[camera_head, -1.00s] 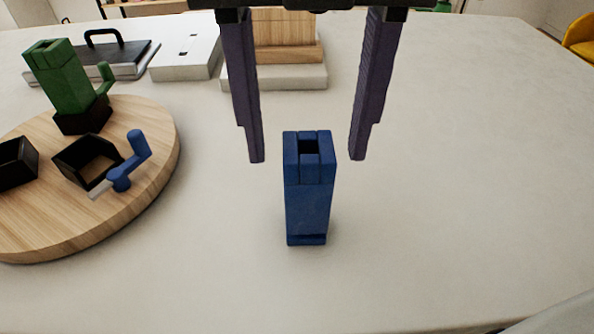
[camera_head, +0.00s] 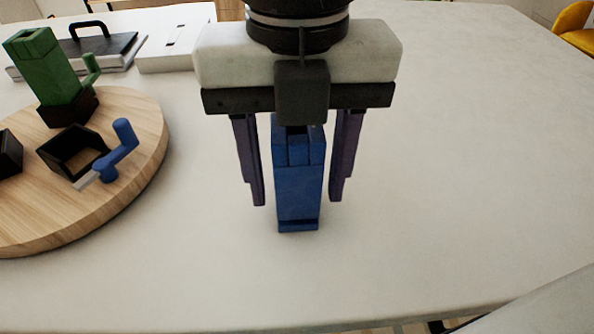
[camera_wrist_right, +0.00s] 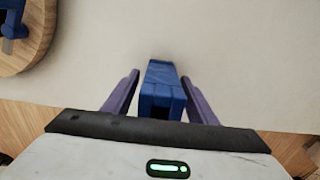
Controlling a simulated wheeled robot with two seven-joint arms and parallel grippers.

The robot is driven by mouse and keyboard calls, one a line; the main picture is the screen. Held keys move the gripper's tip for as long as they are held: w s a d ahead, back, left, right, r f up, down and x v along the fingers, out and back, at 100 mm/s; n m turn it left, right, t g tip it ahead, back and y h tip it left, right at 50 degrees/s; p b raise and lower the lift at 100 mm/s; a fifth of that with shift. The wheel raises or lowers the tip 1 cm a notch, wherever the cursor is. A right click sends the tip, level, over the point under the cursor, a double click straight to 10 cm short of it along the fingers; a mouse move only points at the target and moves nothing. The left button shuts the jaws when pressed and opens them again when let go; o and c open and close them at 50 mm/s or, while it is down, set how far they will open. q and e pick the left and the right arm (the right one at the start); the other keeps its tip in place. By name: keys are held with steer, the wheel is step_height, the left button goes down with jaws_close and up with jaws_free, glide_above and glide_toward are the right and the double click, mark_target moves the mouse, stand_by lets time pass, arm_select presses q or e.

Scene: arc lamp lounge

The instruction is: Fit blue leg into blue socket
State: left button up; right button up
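The blue leg (camera_head: 298,185) stands upright on the table in the middle of the head view, with a slot in its top. My right gripper (camera_head: 299,203) is lowered over it, open, with one finger on each side and gaps showing between fingers and leg. The right wrist view shows the leg (camera_wrist_right: 160,85) between the two fingers. The blue socket is an open black square box beside a blue crank-shaped post (camera_head: 118,150) on the round wooden board (camera_head: 130,185) at the left; the box (camera_head: 72,150) looks empty. My left gripper is not in view.
A green leg (camera_head: 45,65) stands tilted in a dark socket (camera_head: 70,108) on the board, with a green post (camera_head: 91,70) beside it. Another black socket (camera_head: 8,155) is cut off at the left edge. The table (camera_head: 450,170) is clear at right.

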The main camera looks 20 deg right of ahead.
steer(key=c, duration=1.1)
steer(key=shift+r, duration=0.15)
